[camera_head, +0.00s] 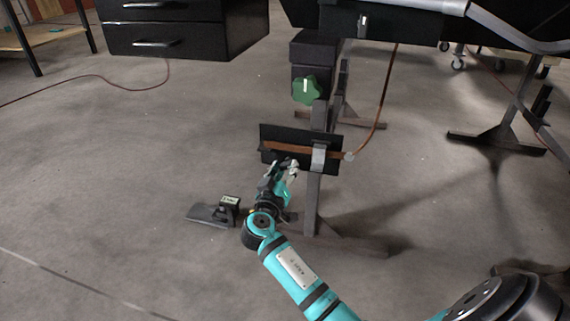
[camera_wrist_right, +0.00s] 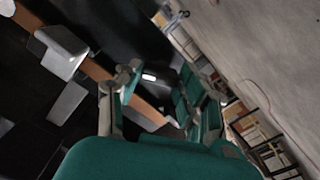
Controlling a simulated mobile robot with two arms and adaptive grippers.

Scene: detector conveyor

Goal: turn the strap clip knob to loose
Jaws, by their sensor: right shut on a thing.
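My right gripper (camera_head: 281,172) is at the lower left of a black plate (camera_head: 268,134) on the stand's post. A brown strap (camera_head: 285,148) runs across the plate under a grey metal clip (camera_head: 319,157). In the right wrist view the gripper (camera_wrist_right: 152,88) is shut on a dark part with a small white mark (camera_wrist_right: 149,77), which looks like the strap clip knob. The fingers hide most of it, so its turn position cannot be told. The grey clip also shows in the wrist view (camera_wrist_right: 62,52). My left gripper is not in view.
A green star-shaped knob (camera_head: 306,90) is higher on the post. A black pedal-like piece (camera_head: 212,214) lies on the floor at left. A black drawer cabinet (camera_head: 180,28) stands at the back left. A thin cable (camera_head: 385,85) hangs right of the post.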

